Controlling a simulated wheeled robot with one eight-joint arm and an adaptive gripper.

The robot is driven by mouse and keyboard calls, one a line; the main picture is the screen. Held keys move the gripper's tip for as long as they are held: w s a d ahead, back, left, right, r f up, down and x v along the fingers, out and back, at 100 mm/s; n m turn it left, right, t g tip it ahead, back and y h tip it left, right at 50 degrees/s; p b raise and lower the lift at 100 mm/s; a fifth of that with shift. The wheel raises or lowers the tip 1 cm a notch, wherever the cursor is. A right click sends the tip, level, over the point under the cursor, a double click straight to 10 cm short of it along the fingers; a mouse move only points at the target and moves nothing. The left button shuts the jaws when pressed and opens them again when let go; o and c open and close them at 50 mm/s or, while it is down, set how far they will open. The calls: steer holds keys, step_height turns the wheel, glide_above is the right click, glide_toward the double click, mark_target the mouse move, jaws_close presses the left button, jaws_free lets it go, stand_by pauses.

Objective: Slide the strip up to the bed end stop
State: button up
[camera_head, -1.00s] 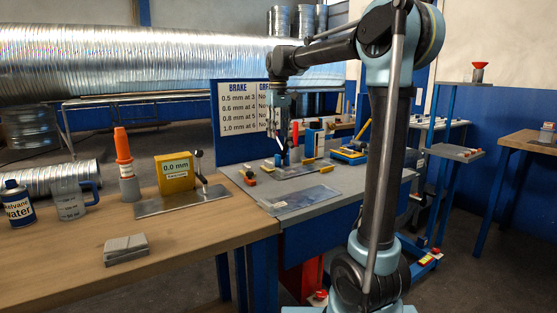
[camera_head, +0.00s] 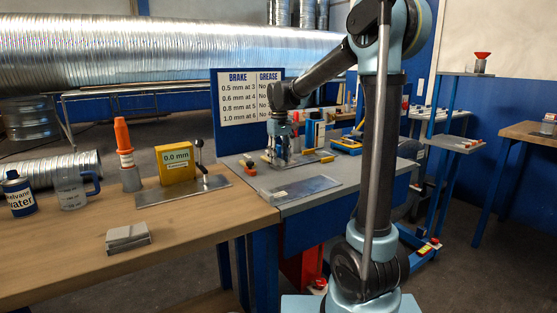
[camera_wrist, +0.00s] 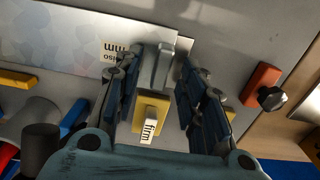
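The strip is a thin, shiny metal sheet (camera_head: 308,189) lying flat near the front of the grey bench. In the wrist view a spangled sheet (camera_wrist: 62,50) with an upside-down "mm" label ends near my left finger. My gripper (camera_head: 283,162) is low over the bench, behind the sheet. In the wrist view my gripper (camera_wrist: 160,76) has its fingers apart on both sides of a grey upright piece (camera_wrist: 160,65) and a yellow block (camera_wrist: 150,112) marked "firm". I cannot tell whether the fingers touch them. I cannot single out the bed end stop.
A red block with a dark knob (camera_wrist: 263,86) is right of my gripper in the wrist view. A yellow bar (camera_wrist: 16,79) lies left. The wooden table (camera_head: 75,240) holds a 0.0 mm gauge (camera_head: 176,163). A brake chart (camera_head: 248,95) stands behind.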

mark_target(250, 168)
steer(key=shift+f, duration=0.3)
steer(key=shift+c, duration=0.6)
jaws_close()
steer(key=shift+s+a, duration=0.1)
steer(key=shift+a, duration=0.05)
steer(key=shift+s+a, duration=0.7)
steer(key=shift+a, duration=0.35)
steer(key=shift+s+a, duration=0.75)
steer(key=shift+a, duration=0.35)
steer(key=shift+s+a, duration=0.7)
steer(key=shift+a, duration=0.35)
